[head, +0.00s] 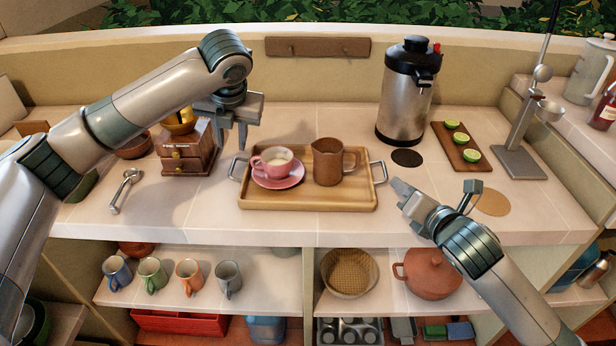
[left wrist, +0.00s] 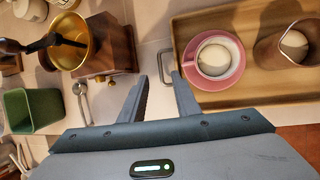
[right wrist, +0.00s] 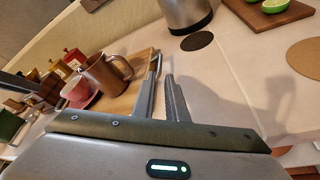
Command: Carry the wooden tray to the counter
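My left gripper (head: 235,148) is open and empty, above and close to the left handle (head: 238,168). In the left wrist view that handle (left wrist: 178,76) shows near the fingertips. My right gripper (head: 436,188) is open and empty, just right of the right handle (head: 381,172). The right wrist view shows the handle (right wrist: 157,62) by its fingertips; contact is unclear.
A steel dispenser (head: 407,95), a lime board (head: 462,147) and a metal stand (head: 520,160) are behind right. Shelves below hold several mugs, a basket (head: 349,272) and a clay pot (head: 430,270).

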